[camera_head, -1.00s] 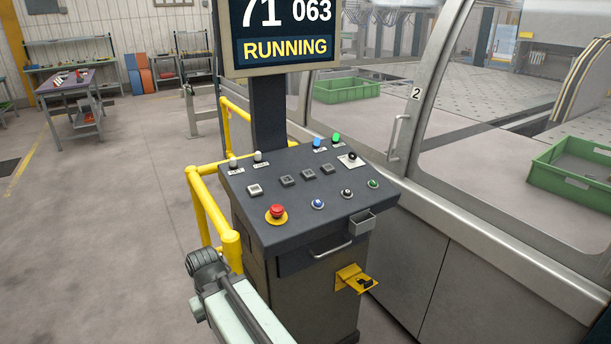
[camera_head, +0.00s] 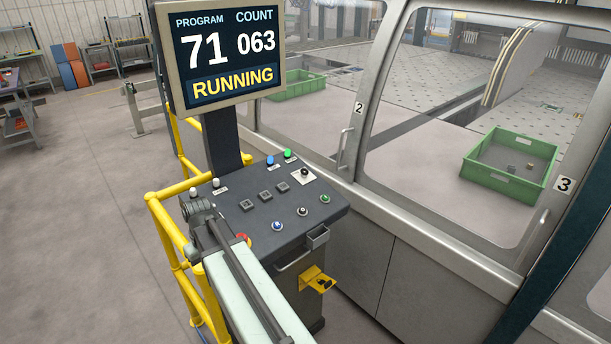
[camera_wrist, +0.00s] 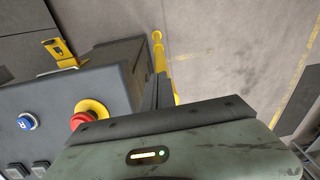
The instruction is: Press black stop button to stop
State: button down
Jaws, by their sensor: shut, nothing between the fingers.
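The black button (camera_head: 303,211) sits in the front row of the sloped control panel (camera_head: 262,222), between a blue button (camera_head: 277,225) and a green button (camera_head: 325,198). It is not visible in the wrist view. My arm crosses the panel's left part in the head view, where my fingertips cannot be made out. In the wrist view my gripper (camera_wrist: 161,76) appears shut and empty, beside the red emergency button (camera_wrist: 82,118) and apart from it. The blue button also shows there (camera_wrist: 28,121). The display (camera_head: 228,55) reads RUNNING, program 71, count 063.
Yellow railing (camera_head: 160,215) stands close at the panel's left. A black knob (camera_head: 304,172) on a pale plate is at the panel's back right. A yellow bracket (camera_head: 316,279) juts from the front. Glazed machine doors stand to the right, with a green crate (camera_head: 510,166) behind them.

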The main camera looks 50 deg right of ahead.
jog(key=w+d+r+p, duration=0.35)
jog(key=d+r, duration=0.45)
jog(key=d, duration=0.3)
notch_tip(320, 180, up, 6)
jog(key=t+p, duration=0.2)
jog(key=p, duration=0.4)
send_over(303, 209)
jog(key=s, duration=0.4)
jog(key=shift+a+r+m+h, duration=0.1)
jog(key=shift+a+m+h, duration=0.05)
jog(key=shift+m+h, duration=0.15)
jog(key=b+x, duration=1.3)
jog(key=x, duration=0.1)
jog(key=shift+s+b, duration=0.25)
jog(key=shift+b, duration=0.1)
